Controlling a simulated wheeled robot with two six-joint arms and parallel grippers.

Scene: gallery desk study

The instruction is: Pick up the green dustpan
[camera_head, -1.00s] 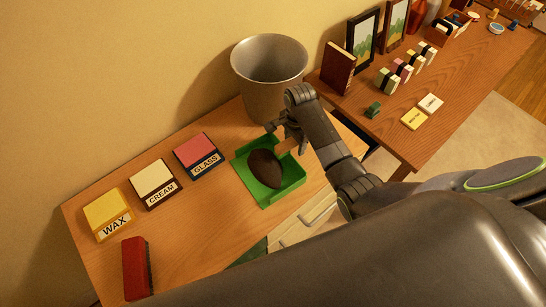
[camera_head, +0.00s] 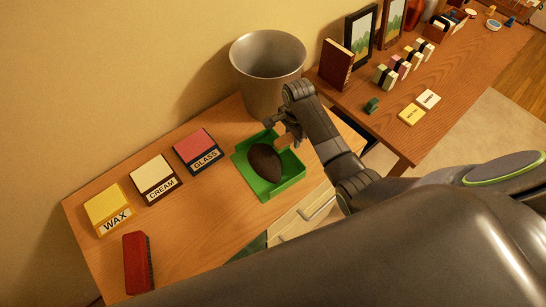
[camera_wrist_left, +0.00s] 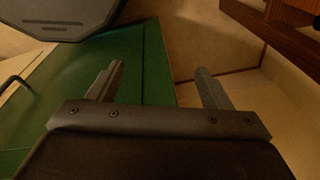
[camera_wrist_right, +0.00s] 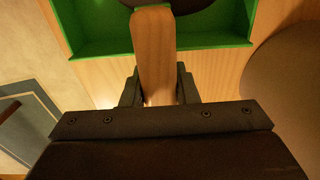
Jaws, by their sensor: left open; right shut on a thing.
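The green dustpan (camera_head: 291,183) lies on the wooden desk, a shallow tray with low walls. A dark brown oval thing (camera_head: 264,162) lies in it. A wooden handle (camera_head: 283,143) reaches over the dustpan's wall toward the oval. My right gripper (camera_head: 284,134) is shut on this handle at the dustpan's far right side. In the right wrist view the handle (camera_wrist_right: 153,45) stands between the fingers, with the dustpan's green wall (camera_wrist_right: 215,42) beyond. Whether the handle joins the dustpan or the oval is unclear. My left gripper (camera_wrist_left: 158,85) is open and empty, away from the dustpan.
A grey bin (camera_head: 268,75) stands close behind the dustpan. Blocks labelled GLASS (camera_head: 198,150), CREAM (camera_head: 153,174) and WAX (camera_head: 108,208) are to its left. A red block (camera_head: 137,262) lies at the front left. A second table (camera_head: 400,137) holds frames and small items.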

